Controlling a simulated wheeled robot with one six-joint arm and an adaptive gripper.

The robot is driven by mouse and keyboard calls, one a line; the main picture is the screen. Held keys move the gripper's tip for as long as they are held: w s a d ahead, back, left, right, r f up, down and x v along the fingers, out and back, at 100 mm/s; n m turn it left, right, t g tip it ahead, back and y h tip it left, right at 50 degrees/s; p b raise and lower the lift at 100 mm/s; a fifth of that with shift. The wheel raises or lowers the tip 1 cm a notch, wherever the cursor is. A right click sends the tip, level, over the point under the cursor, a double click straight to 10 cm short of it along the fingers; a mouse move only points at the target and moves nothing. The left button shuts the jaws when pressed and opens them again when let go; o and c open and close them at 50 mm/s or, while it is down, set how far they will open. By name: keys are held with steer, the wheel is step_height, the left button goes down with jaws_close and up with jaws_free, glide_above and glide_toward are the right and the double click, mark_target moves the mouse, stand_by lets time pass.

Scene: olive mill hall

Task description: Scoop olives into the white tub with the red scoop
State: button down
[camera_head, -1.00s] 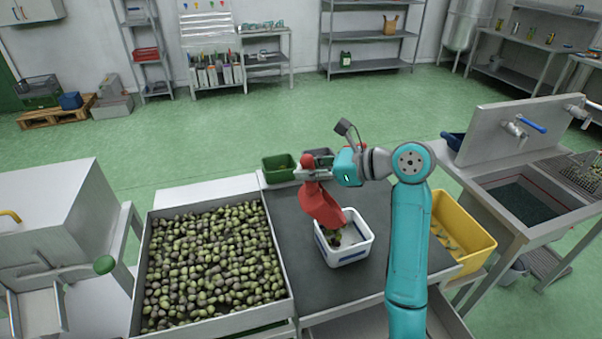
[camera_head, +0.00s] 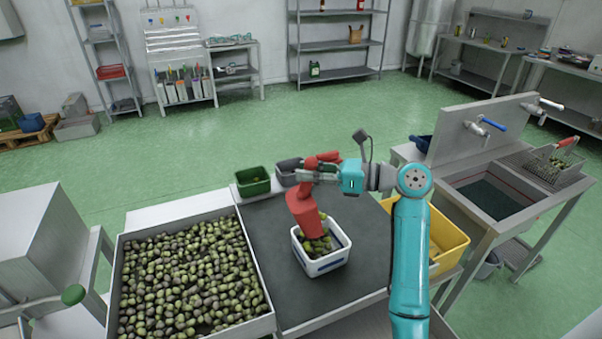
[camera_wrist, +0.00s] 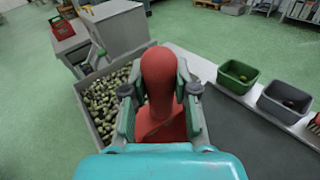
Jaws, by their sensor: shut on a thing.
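My gripper (camera_head: 322,172) is shut on the red scoop (camera_head: 304,207), above the white tub (camera_head: 322,265). The scoop is tilted steeply, its mouth down in the tub's opening. Olives (camera_head: 318,243) show at the scoop's mouth and inside the tub. In the wrist view, my gripper (camera_wrist: 158,98) holds the scoop by its thick handle (camera_wrist: 158,75), and the scoop's mouth and the tub are hidden. The large metal bin (camera_head: 262,300) full of green and dark olives stands left of the tub; it also shows in the wrist view (camera_wrist: 95,125).
A green bin (camera_head: 253,181) and a grey bin (camera_head: 287,172) stand at the dark table's back edge. A yellow crate (camera_head: 450,240) is right of my arm, beside the sink (camera_head: 500,197). The dark tabletop (camera_head: 275,235) around the tub is mostly clear.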

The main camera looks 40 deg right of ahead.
steer(key=s+d+f+m+t+y, duration=0.2)
steer(key=s+d+m+t, duration=0.2)
steer(key=d, duration=0.6)
steer(key=shift+d+f+t, duration=0.35)
steer(key=shift+d+t, duration=0.05)
steer(key=shift+t, duration=0.2)
stand_by(0.3)
stand_by(1.7)
